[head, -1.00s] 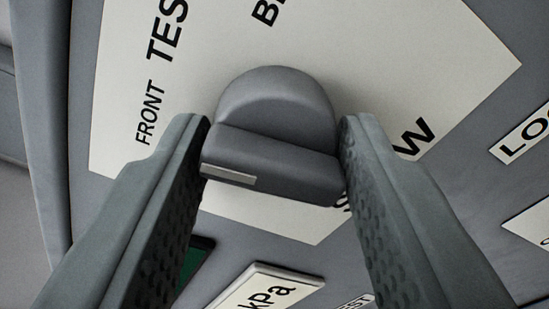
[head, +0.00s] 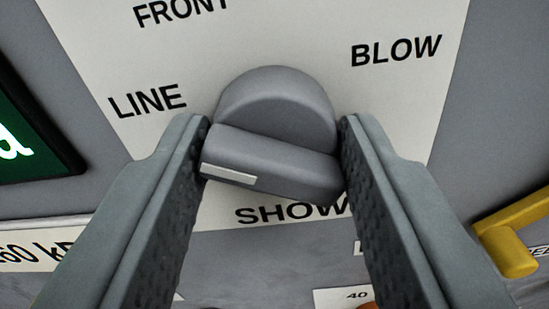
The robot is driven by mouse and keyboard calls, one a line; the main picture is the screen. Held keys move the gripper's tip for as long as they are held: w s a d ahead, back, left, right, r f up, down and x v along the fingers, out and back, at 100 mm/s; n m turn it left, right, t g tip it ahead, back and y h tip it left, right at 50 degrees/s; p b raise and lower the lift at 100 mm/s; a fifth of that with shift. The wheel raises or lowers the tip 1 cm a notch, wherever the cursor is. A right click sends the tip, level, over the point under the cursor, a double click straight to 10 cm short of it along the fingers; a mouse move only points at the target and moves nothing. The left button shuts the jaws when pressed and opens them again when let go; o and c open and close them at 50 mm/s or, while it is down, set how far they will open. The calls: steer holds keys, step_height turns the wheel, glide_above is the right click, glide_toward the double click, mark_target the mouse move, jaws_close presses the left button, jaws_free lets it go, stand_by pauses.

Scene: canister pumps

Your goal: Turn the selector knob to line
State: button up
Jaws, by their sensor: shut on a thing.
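The selector knob (head: 277,105) is dark grey, with a round back and a raised bar across its front. A short white mark (head: 228,173) shows at the left end of the bar. That end is on the side of the word LINE (head: 148,100), lower and to the right of it. My gripper (head: 273,150) is shut on the knob, with one finger at each end of the bar. The knob sits on a pale label plate (head: 400,110) that also reads FRONT, BLOW and SHOW. The last word is partly hidden by the right finger.
A dark green display (head: 30,140) is at the left edge. A kPa label (head: 40,247) lies below it. A yellow handle-like part (head: 512,245) stands out at the lower right. The grey panel is bare at the upper right.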

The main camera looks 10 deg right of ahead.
steer(key=shift+f+n, duration=0.15)
steer(key=shift+n, duration=0.65)
steer(key=o, duration=0.9)
steer(key=shift+o, duration=0.2)
steer(key=shift+s, duration=0.1)
steer(key=v, duration=1.7)
steer(key=shift+s+a, duration=0.1)
